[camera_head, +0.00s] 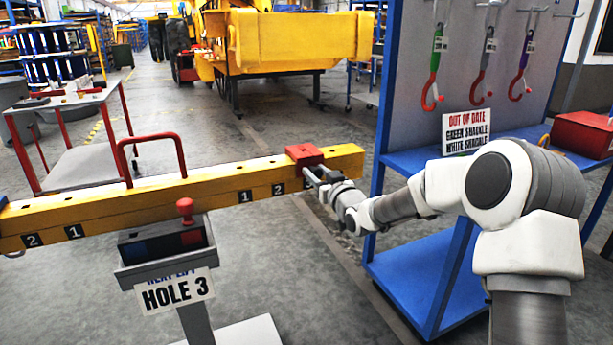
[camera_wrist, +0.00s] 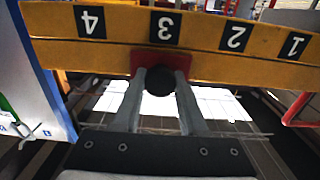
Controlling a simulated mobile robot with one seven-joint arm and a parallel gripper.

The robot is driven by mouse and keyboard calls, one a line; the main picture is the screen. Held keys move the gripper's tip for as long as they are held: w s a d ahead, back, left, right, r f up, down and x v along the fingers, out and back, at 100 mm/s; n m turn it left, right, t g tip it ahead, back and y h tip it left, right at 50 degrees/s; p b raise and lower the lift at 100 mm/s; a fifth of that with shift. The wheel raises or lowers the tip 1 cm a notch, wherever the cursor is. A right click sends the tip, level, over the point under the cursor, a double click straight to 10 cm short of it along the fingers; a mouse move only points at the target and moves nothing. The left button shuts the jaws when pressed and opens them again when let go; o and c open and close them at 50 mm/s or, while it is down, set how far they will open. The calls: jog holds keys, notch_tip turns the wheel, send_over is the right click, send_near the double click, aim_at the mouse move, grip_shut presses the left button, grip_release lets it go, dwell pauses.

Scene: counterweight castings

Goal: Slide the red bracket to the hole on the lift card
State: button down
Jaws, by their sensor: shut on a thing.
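The red bracket (camera_head: 304,154) sits around the top of the yellow beam (camera_head: 343,160), toward its right end. My gripper (camera_head: 316,178) reaches it from the right side. In the wrist view, my gripper (camera_wrist: 160,74) is shut on the bracket's dark round knob, and the red bracket (camera_wrist: 162,58) lies against the beam (camera_wrist: 125,20), in line with the number 3 label (camera_wrist: 165,28). Labels 4, 2 and 1 show beside it. The lift card (camera_head: 175,292) reads "HOLE 3"; its top line is partly covered. The hole itself is not visible.
A grey box (camera_head: 165,262) with a red knob stands in front of the beam. A red handle (camera_head: 152,140) rises by the beam's left part. A blue rack (camera_head: 440,270) with hooks and an "OUT OF DATE" sign (camera_head: 468,130) stands close at right, behind my arm.

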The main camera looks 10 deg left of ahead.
jog(key=shift+c, duration=2.4)
grip_release()
jog(key=p+v, duration=0.3)
jog(key=v, duration=1.4)
jog(key=shift+s+d, duration=0.1)
jog(key=shift+d, duration=0.05)
